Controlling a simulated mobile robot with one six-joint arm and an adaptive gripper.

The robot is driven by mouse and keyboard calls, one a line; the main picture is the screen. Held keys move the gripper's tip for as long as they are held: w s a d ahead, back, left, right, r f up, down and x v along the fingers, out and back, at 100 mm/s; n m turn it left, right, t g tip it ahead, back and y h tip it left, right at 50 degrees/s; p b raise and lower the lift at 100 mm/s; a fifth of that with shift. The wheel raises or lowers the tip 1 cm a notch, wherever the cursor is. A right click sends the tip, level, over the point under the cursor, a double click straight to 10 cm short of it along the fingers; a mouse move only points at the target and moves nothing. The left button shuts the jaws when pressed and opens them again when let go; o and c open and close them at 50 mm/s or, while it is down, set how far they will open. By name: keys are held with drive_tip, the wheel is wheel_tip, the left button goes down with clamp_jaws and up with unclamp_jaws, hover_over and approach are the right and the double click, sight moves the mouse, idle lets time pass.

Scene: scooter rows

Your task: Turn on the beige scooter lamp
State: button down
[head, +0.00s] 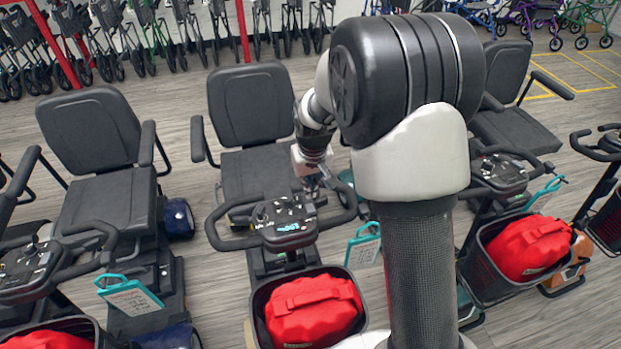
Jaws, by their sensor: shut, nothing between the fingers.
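The middle scooter's control console (285,221) has small knobs and buttons on top and a display with cyan marks. My gripper (311,187) is shut and empty at the far right edge of this console, by the right handlebar. I cannot tell whether it touches the console. No lamp can be made out; the front of the middle scooter is hidden by its basket and my arm.
The middle scooter's seat (252,105) is behind the console, and its basket (258,318) holds a red bag (314,309). A left scooter console (28,266) and a right one (499,172) flank it. Teal tags (130,297) hang nearby. Rollators line the back behind red posts.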

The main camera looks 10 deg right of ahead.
sight(309, 205)
drive_tip(key=shift+s+f+b, duration=0.25)
drive_tip(key=shift+f+b, duration=0.1)
drive_tip(key=shift+f, duration=0.8)
drive_tip(key=shift+s+f+b, duration=0.2)
drive_tip(key=shift+f+b, duration=0.1)
drive_tip(key=shift+f, duration=0.85)
drive_tip(key=shift+s+f, duration=0.45)
drive_tip(key=shift+w, duration=0.2)
drive_tip(key=shift+w, duration=0.65)
drive_tip(key=shift+r, duration=0.15)
